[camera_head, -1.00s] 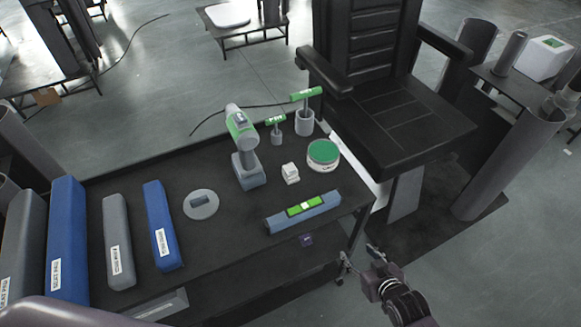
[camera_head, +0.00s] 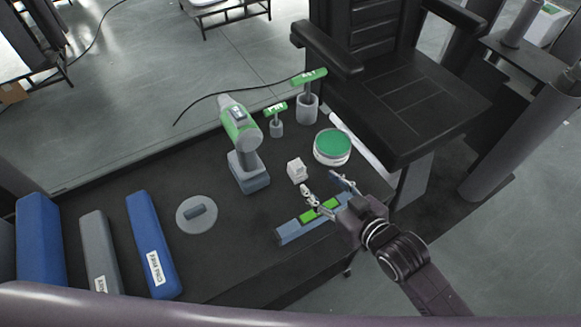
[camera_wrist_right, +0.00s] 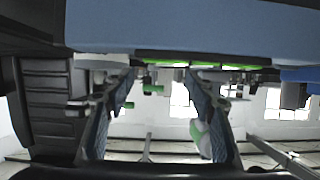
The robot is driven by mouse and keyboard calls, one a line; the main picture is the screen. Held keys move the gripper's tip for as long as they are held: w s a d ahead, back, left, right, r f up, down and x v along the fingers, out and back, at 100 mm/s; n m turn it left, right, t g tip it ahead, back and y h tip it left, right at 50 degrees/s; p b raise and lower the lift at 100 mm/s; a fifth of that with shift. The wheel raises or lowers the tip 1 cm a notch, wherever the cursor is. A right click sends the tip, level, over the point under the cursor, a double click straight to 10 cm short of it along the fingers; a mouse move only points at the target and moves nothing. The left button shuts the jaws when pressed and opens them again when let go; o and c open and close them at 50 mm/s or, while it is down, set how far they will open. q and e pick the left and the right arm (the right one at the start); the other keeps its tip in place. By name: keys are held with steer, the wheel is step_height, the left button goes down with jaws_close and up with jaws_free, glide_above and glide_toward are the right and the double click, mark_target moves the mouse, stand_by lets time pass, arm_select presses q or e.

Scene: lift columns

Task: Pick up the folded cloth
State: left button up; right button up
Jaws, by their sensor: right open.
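A small white folded cloth (camera_head: 297,171) sits on the dark table top (camera_head: 235,265), between the drill and the green-lidded tub. My right gripper (camera_head: 326,187) comes in from the lower right, above the blue level. Its fingers are apart with nothing between them, and its tips are just right of and nearer than the cloth. In the right wrist view the gripper (camera_wrist_right: 160,100) shows two spread fingers. I cannot pick out the cloth for certain in that view. My left gripper is not in view.
A blue level with green parts (camera_head: 290,233) lies under the right gripper. A green-lidded tub (camera_head: 332,146), a cordless drill (camera_head: 241,130) and a grey disc with a handle (camera_head: 197,213) stand around the cloth. A black chair (camera_head: 410,110) stands behind the table's right end.

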mark_target(303, 174)
steer(key=shift+w+a+f, duration=0.2)
steer(key=shift+w+f, duration=0.05)
steer(key=shift+f, duration=0.15)
steer(key=shift+x, duration=0.9)
steer(key=shift+w+a+f+p, duration=0.2)
steer(key=shift+w+a+p, duration=0.1)
steer(key=shift+w+a, duration=0.35)
steer(key=x, duration=0.3)
steer(key=shift+a+f+p, duration=0.15)
steer(key=shift+a+p, duration=0.15)
steer(key=shift+a, duration=0.05)
steer(key=shift+w+a+f, duration=0.2)
steer(key=shift+w, duration=0.1)
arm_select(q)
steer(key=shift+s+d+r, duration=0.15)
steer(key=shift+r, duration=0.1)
arm_select(e)
steer(key=shift+c, duration=0.5)
steer(key=c, duration=1.1)
